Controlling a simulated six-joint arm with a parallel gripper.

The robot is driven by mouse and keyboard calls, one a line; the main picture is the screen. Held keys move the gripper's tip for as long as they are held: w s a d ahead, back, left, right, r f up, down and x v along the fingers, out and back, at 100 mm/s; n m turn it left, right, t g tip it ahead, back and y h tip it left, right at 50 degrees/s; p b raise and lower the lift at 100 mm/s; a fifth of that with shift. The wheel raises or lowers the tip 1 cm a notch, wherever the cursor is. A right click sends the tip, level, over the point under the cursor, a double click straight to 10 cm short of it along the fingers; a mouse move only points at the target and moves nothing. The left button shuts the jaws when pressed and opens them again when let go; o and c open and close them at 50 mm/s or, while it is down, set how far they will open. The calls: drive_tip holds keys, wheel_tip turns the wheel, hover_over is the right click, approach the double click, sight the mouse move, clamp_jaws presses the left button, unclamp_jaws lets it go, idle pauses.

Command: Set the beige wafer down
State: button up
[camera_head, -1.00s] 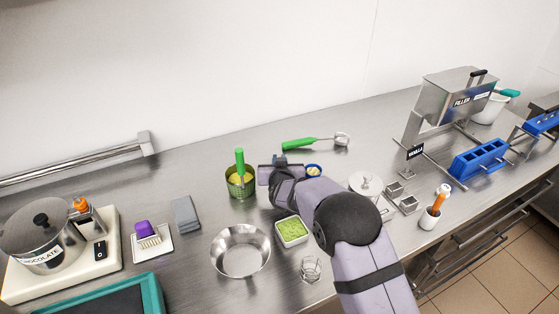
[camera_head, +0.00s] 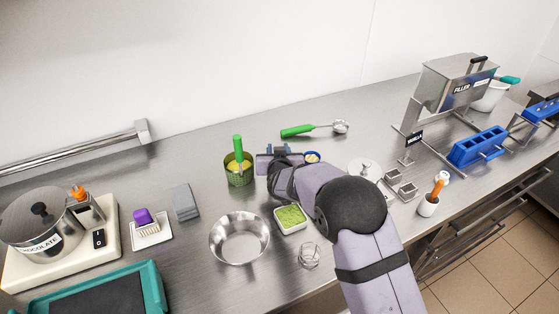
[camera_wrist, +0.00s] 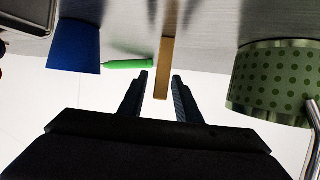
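The beige wafer (camera_wrist: 166,65) shows in the wrist view as a narrow upright strip. Its near end lies between the two fingers of my gripper (camera_wrist: 160,78), with a visible gap on each side. The fingers are apart and do not seem to touch it. Whether the wafer's far end rests on the counter, I cannot tell. In the head view my gripper (camera_head: 279,151) is over the counter, right of the green tub, and hides the wafer.
The green dotted tub (camera_head: 239,172) stands close left of my gripper and also shows in the wrist view (camera_wrist: 278,80). A blue cup (camera_head: 312,156) stands close right. A green-handled scoop (camera_head: 298,131) lies behind. A steel bowl (camera_head: 240,238) and white green-filled dish (camera_head: 290,219) stand in front.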

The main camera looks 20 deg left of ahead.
drive_tip(key=b+v, duration=0.1)
drive_tip(key=v, duration=0.9)
drive_tip(key=shift+s+d+b, duration=0.1)
drive_tip(key=shift+d+b, duration=0.05)
drive_tip(key=shift+b, duration=0.25)
